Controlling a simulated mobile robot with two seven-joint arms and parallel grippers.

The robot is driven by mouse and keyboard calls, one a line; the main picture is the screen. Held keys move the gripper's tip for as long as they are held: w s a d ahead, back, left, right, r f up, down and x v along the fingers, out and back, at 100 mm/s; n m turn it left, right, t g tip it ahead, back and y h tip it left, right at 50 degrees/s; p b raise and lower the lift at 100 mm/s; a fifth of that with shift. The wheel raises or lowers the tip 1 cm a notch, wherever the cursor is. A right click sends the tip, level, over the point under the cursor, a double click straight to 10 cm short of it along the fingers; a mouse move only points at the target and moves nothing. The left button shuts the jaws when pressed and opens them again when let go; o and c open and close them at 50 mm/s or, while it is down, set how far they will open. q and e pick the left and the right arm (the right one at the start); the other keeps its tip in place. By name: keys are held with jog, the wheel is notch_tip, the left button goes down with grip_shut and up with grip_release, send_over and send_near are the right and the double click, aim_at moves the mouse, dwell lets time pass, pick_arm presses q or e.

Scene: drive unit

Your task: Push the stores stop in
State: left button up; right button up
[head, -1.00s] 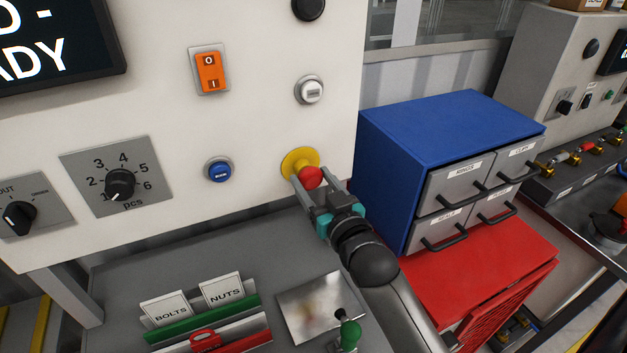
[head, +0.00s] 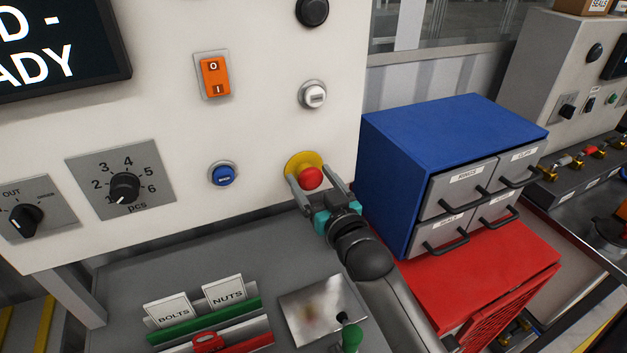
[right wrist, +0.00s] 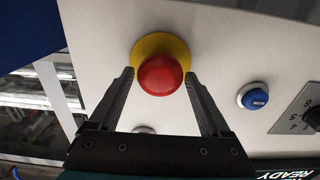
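The stores stop is a red mushroom button (head: 311,177) on a yellow round plate (head: 304,160), low on the right side of the white panel. In the right wrist view the red button (right wrist: 160,75) is in the middle, with the yellow plate (right wrist: 150,44) behind it. My right gripper (head: 318,186) is at the button, its fingers apart on either side of it. In the right wrist view the open fingers (right wrist: 160,82) flank the button with gaps showing; nothing is gripped. My left gripper is not in view.
The panel also carries a blue button (head: 223,175), a white button (head: 313,95), an orange rocker switch (head: 214,77) and a pcs dial (head: 125,187). A blue drawer cabinet (head: 445,125) stands close right of my right arm. A grey bench surface (head: 215,255) lies below.

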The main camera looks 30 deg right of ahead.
jog(key=shift+o, duration=0.6)
jog(key=shift+s, duration=0.1)
jog(key=shift+s+f, duration=0.1)
jog(key=shift+s, duration=0.4)
jog(key=s+b, duration=0.2)
jog(key=s, duration=1.2)
jog(key=shift+a, duration=0.4)
jog(key=shift+s, duration=0.1)
